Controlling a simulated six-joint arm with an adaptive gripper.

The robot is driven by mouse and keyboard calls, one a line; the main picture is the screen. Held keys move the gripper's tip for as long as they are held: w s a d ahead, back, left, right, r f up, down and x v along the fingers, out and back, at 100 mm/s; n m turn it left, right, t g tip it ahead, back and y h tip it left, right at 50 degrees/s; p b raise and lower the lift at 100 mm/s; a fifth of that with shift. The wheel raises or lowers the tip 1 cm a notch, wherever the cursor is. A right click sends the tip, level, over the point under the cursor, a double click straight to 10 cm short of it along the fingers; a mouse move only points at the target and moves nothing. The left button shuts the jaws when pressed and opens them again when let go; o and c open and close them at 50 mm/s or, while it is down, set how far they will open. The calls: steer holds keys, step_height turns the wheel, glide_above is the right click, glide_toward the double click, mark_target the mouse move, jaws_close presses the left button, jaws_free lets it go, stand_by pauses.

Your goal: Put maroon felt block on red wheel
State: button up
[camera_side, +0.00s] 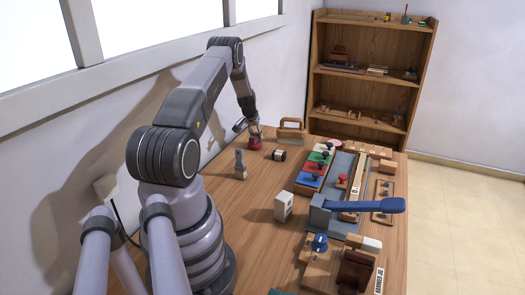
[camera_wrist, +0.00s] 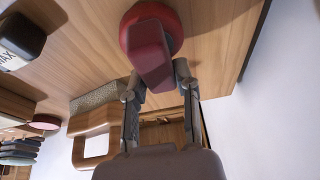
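The maroon felt block (camera_wrist: 152,66) is between the two fingertips of my gripper (camera_wrist: 158,82) in the wrist view, and the fingers appear closed on its sides. The red wheel (camera_wrist: 173,22) is a round red piece on the table just beyond the block. The block overlaps the wheel in this view and hides part of it; whether they touch is not clear. In the side view my gripper (camera_side: 247,121) is low over the far left of the table, just above the red wheel (camera_side: 255,142). The block is too small to pick out there.
A wooden block with a handle (camera_side: 290,129) stands close to the right of the wheel. The wall is close on the left.

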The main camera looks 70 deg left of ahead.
mark_target(251, 138)
steer(key=o, duration=0.4)
steer(key=shift+c, duration=0.2)
steer(key=v, duration=1.2)
steer(key=w+d+r+m+t+h, duration=0.1)
steer(key=w+d+r+m, duration=0.15)
steer(key=d+r, duration=0.9)
steer(key=w+d+r+m, duration=0.2)
steer(key=w+d+r, duration=0.2)
steer(key=d+r, duration=0.75)
steer(key=s+d+r+m+t+h, duration=0.1)
steer(key=s+d+r, duration=0.3)
steer(key=d, duration=0.5)
steer(key=s+d+r+m, duration=0.1)
steer(key=s+d, duration=0.4)
steer(key=d, duration=0.4)
steer(key=s+d+m, duration=0.1)
steer(key=s+d, duration=0.2)
steer(key=s, duration=0.3)
steer(key=s+d+f+m+h, duration=0.1)
steer(key=s+d, duration=0.3)
steer(key=s, duration=0.3)
steer(key=shift+s+d, duration=0.15)
steer(key=shift+s, duration=0.15)
